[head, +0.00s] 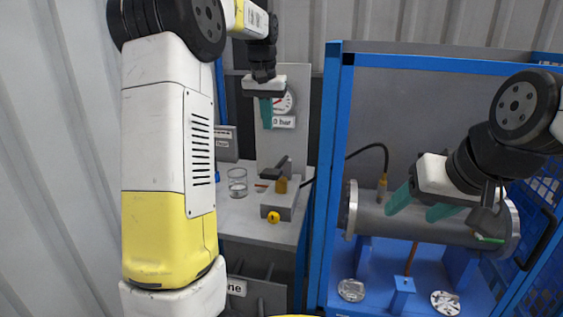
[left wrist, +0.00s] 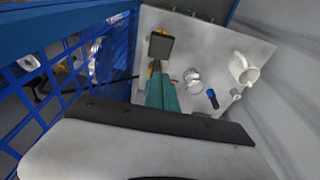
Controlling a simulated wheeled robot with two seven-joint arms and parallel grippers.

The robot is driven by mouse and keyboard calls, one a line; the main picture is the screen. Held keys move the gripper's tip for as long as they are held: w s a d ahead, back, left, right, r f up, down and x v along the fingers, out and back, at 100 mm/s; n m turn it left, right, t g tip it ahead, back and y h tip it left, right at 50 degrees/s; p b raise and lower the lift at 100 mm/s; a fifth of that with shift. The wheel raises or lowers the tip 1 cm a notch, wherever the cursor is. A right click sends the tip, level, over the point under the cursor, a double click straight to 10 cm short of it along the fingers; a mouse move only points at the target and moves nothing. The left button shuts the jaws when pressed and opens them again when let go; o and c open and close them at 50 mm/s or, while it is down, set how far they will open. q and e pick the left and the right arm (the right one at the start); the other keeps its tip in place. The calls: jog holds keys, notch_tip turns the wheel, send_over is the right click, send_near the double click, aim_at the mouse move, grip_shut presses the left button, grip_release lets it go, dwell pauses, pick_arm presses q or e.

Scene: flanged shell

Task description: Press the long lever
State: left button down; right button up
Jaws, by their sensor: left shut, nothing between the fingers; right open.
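A small grey pump block (head: 282,200) stands on the bench, with a brass fitting and a yellow round knob (head: 273,216) at its front. My right gripper (head: 418,207) is open and empty in front of the flanged shell (head: 370,212).
A pressure gauge (head: 284,102) is on a panel behind the pump. A glass beaker (head: 237,183) stands left of the pump. A white mug (left wrist: 243,68) and a blue-and-black item (left wrist: 212,98) are on the bench. A blue frame post (head: 336,180) separates bench and shell.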

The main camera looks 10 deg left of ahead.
pick_arm(q)
send_over(270, 171)
notch_tip(270, 171, down, 12)
jog(key=shift+f, duration=0.1)
jog(key=shift+s+f, duration=0.15)
jog(key=shift+f, duration=0.65)
